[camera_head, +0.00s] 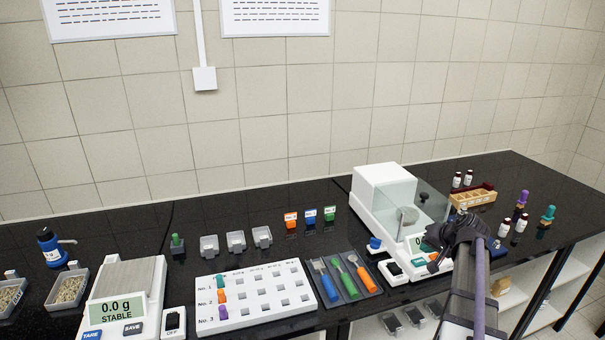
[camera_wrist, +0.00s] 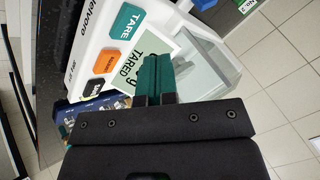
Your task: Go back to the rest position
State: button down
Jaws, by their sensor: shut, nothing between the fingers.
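My gripper (camera_head: 433,262) is at the right of the bench in the head view, in front of the analytical balance (camera_head: 381,190) and partly covering its front panel. In the wrist view its two teal fingers (camera_wrist: 158,80) are shut together with nothing between them. Behind them is the balance's front panel (camera_wrist: 97,45), with a teal TARE button (camera_wrist: 127,21), an orange button (camera_wrist: 105,61) and a display (camera_wrist: 149,55) reading TARED. I cannot tell whether the fingertips touch the panel.
A glass draft shield encloses the balance pan. A tool tray (camera_head: 345,296), a white numbered rack (camera_head: 256,306) and a second balance (camera_head: 127,293) stand to the left. Small bottles (camera_head: 503,229) and a wooden rack (camera_head: 472,198) stand to the right. Open floor lies beyond the bench edge.

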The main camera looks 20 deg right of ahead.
jog(key=s+a+f+n+g, duration=0.1)
jog(key=s+a, duration=0.3)
jog(key=a, duration=0.8)
jog(key=s+a+f+n+g+h, duration=0.1)
jog(key=s+a+n+g, duration=0.3)
jog(key=a, duration=0.8)
jog(key=s+a+f+n+g, duration=0.2)
jog(key=s+a, duration=0.3)
jog(key=a, duration=0.8)
jog(key=shift+n+g+h, duration=0.3)
jog(key=shift+g, duration=0.1)
jog(key=c, duration=1.9)
grip_release()
